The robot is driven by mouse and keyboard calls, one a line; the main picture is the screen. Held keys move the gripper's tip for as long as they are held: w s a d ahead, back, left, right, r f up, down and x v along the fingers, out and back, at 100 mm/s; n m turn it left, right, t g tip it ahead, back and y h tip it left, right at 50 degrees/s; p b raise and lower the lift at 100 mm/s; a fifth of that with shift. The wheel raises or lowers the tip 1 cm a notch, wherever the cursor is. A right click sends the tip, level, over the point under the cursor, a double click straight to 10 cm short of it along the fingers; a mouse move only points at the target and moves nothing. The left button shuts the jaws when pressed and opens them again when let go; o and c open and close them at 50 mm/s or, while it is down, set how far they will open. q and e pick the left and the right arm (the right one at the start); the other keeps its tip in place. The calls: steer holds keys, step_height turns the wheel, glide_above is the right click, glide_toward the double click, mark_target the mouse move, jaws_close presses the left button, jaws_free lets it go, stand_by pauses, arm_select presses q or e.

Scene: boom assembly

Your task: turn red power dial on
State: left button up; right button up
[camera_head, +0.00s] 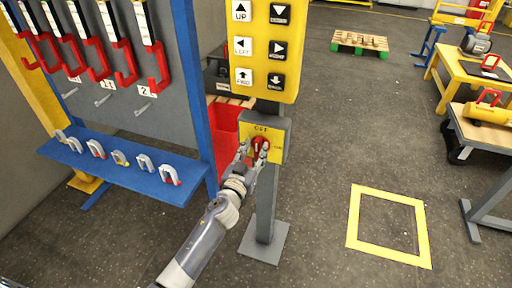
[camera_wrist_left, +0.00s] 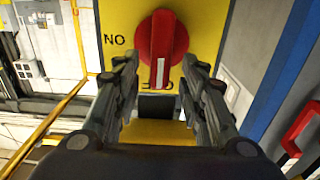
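The red power dial (camera_head: 261,145) sits on a yellow plate on the front of a grey box (camera_head: 278,139) on a post. In the left wrist view the dial (camera_wrist_left: 180,38) is a round red knob, and its white mark points at a partly hidden label that looks like OFF. An ON label (camera_wrist_left: 115,40), upside down, is beside it. My left gripper (camera_head: 255,151) is in front of the plate. In the left wrist view its fingers (camera_wrist_left: 160,72) are open, one on each side of the dial's near part. Contact with the dial cannot be told. My right gripper is not in view.
A yellow panel with arrow buttons (camera_head: 259,45) is above the box. On the left, a blue rack (camera_head: 125,172) holds shackles and red hooks hang above it. A red bin (camera_head: 224,135) is behind the post. The floor to the right is clear around a yellow square (camera_head: 390,254).

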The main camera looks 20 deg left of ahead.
arm_select(q)
steer(key=shift+w, duration=0.9)
jaws_close()
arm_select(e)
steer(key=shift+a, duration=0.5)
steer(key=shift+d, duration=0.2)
